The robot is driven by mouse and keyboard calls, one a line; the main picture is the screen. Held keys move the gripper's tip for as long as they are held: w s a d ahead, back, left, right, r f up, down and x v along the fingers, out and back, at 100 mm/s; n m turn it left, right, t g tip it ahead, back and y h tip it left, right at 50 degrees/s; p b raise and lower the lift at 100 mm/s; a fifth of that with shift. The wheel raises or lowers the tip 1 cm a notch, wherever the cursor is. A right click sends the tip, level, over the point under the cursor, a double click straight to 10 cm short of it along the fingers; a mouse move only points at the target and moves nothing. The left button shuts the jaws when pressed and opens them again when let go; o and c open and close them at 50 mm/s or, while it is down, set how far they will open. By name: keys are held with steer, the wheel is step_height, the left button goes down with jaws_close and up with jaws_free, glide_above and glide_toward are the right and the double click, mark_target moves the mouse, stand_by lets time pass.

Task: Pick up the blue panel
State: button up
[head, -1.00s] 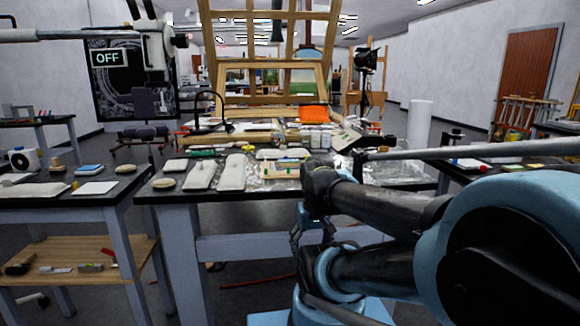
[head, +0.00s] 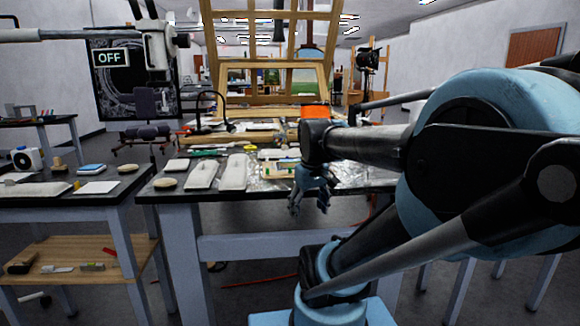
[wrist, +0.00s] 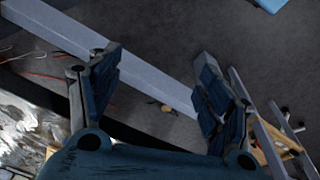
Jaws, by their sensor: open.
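A small flat blue piece (head: 91,168), the only blue panel-like thing I can make out, lies on the left table in the head view. My gripper (head: 309,208) hangs fingers down at the front edge of the middle table, well to the right of that piece. In the wrist view my gripper (wrist: 157,75) has its fingers wide apart with nothing between them. The blue piece does not show in the wrist view.
The left table (head: 109,200) also bears a white sheet (head: 97,188), a round pad and a white device. The middle table (head: 160,197) bears long white pads (head: 233,172) and clear plastic sheeting. A gap separates the tables. A wooden easel frame stands behind.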

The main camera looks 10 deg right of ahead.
steer(key=w+r+n, duration=0.7)
steer(key=w+r, duration=0.8)
steer(key=w, duration=0.1)
step_height(320, 180, up, 7)
steer(key=n+g, duration=0.2)
steer(key=n, duration=0.5)
glide_above(291, 161)
step_height(291, 161, down, 16)
steer(key=shift+f, duration=0.15)
steer(key=c, duration=1.1)
